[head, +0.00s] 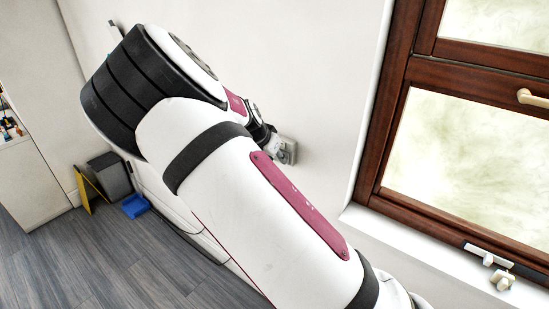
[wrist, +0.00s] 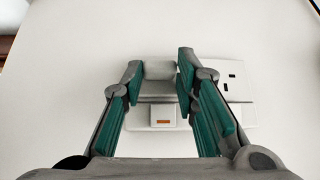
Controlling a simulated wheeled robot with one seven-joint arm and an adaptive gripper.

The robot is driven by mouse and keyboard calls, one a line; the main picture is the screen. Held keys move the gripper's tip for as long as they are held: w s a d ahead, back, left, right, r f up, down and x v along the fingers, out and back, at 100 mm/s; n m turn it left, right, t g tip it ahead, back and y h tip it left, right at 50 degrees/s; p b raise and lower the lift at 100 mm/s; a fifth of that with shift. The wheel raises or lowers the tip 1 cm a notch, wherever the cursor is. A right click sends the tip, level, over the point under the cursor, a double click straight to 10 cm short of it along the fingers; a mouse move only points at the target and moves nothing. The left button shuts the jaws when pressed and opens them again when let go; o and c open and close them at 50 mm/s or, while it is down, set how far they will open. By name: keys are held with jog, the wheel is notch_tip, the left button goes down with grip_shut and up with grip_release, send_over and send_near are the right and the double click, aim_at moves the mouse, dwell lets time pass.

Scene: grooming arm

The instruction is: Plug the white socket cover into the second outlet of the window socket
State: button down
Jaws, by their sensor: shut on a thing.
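The white socket cover (wrist: 158,70) is between the fingertips of my gripper (wrist: 160,76) in the wrist view, and the green-padded fingers are shut on it. The window socket (wrist: 241,112) is a white double wall socket behind it. Its right outlet (wrist: 232,74) is bare with dark slots. The cover lies in front of the left part of the plate and hides the outlet there. I cannot tell whether it touches the plate.
A brown-framed window (head: 392,110) with a white sill (head: 400,240) is at the right. Small white items (head: 502,279) rest on the sill. A grey bin (head: 110,175), a blue dustpan (head: 134,206) and a yellow item (head: 88,190) are on the floor at left. The wall around the socket is clear.

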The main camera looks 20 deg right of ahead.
jog(key=shift+d, duration=0.1)
jog(key=c, duration=1.2)
grip_release()
jog(key=shift+w, duration=0.1)
jog(key=shift+s+a+p, duration=0.45)
jog(key=shift+s+a, duration=0.5)
jog(key=shift+a, duration=0.3)
jog(key=shift+s+a+p, duration=0.4)
jog(key=shift+s+a, duration=0.5)
jog(key=shift+a, duration=0.3)
jog(key=o, duration=1)
jog(key=s+a, duration=0.5)
jog(key=a, duration=0.2)
jog(key=shift+s+a, duration=0.15)
